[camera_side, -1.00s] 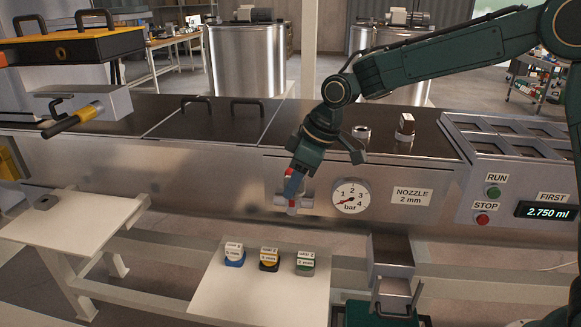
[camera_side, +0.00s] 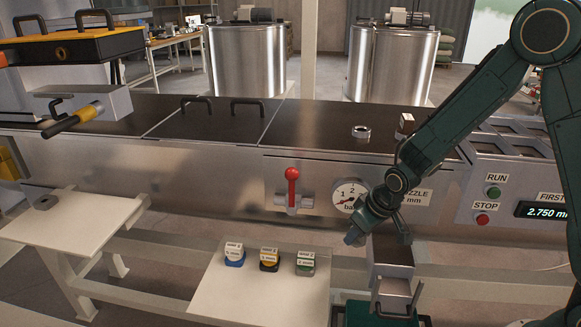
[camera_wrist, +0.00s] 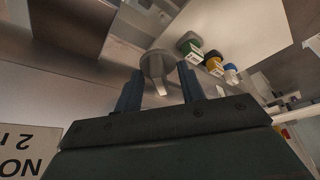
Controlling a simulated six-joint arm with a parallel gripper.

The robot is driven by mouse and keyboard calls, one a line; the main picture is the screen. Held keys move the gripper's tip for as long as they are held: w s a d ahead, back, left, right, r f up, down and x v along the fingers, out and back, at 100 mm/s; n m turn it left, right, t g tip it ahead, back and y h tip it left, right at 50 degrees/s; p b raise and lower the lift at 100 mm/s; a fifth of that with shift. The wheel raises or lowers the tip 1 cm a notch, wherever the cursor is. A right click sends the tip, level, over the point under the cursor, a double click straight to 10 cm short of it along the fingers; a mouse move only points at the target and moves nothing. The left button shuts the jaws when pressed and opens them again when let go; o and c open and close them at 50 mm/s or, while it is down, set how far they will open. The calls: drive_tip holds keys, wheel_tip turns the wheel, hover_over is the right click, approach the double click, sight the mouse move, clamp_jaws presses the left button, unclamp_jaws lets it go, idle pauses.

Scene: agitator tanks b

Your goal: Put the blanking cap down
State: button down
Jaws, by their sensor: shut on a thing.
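In the wrist view, the grey blanking cap (camera_wrist: 154,63), a round disc with a pale tab, sits between the two blue fingers of my gripper (camera_wrist: 158,78). My gripper is shut on it. In the side view, my gripper (camera_side: 357,237) hangs in front of the machine's front panel, below the pressure gauge (camera_side: 347,196) and just left of the metal box (camera_side: 392,251). The cap cannot be made out in that view.
A pale shelf (camera_side: 250,300) holds blue, yellow and green labelled blocks (camera_side: 268,260). A valve with an upright red handle (camera_side: 292,186) is on the panel to the left. Another pale table (camera_side: 85,222) with a small grey block stands at far left, mostly bare.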

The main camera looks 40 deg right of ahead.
drive_tip(key=shift+s+d+f+m, duration=0.3)
drive_tip(key=shift+s+d+f, duration=0.2)
drive_tip(key=shift+s, duration=0.1)
drive_tip(key=w+a+r+n+g+y, duration=0.1)
drive_tip(key=w+a+r+n, duration=0.2)
drive_tip(key=a, duration=0.5)
drive_tip(key=w+a+r+n+g+y, duration=0.1)
drive_tip(key=w+a+r+n, duration=0.1)
drive_tip(key=a+n, duration=0.4)
drive_tip(key=w+a+r+n+y, duration=0.1)
drive_tip(key=w+a+r+n, duration=0.2)
drive_tip(key=a, duration=0.6)
drive_tip(key=shift+w+a+r+n+g+y, duration=0.35)
drive_tip(key=shift+w+n, duration=0.35)
drive_tip(key=shift+w, duration=0.35)
drive_tip(key=shift+f, duration=0.1)
wheel_tip(320, 180, down, 16)
drive_tip(key=shift+r, duration=0.15)
drive_tip(key=shift+f, duration=2.15)
